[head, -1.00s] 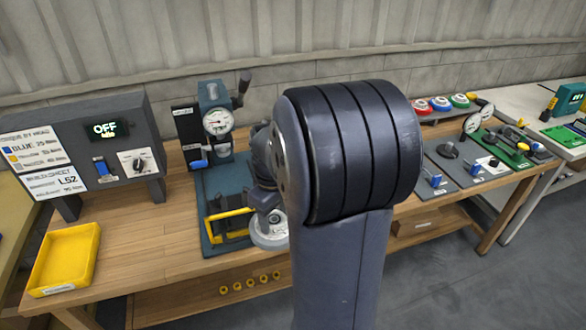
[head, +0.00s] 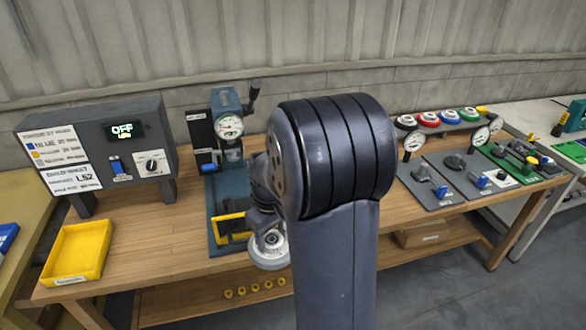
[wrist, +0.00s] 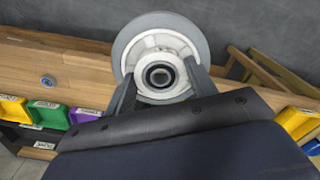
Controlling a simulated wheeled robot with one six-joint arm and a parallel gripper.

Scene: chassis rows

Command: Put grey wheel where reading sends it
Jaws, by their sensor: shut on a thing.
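The grey wheel (wrist: 190,33) has a pale hub and dark bore. My gripper (wrist: 160,76) is shut on it, one finger on each side of the hub. In the head view the wheel (head: 266,258) hangs at the bench's front edge, partly hidden by my arm. A teal press (head: 226,98) with a round dial gauge (head: 229,127) stands behind it; its needle is too small to read. At left, a grey console (head: 95,140) has a display (head: 124,131) showing OFF, a blue switch, a knob and printed labels, one reading "L52".
A yellow tray (head: 78,252) sits at the bench's front left. At right are grey plates with gauges and blue-handled clamps (head: 442,192), a green plate (head: 510,165), and a rack of coloured wheels (head: 429,119). My arm blocks the middle bench.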

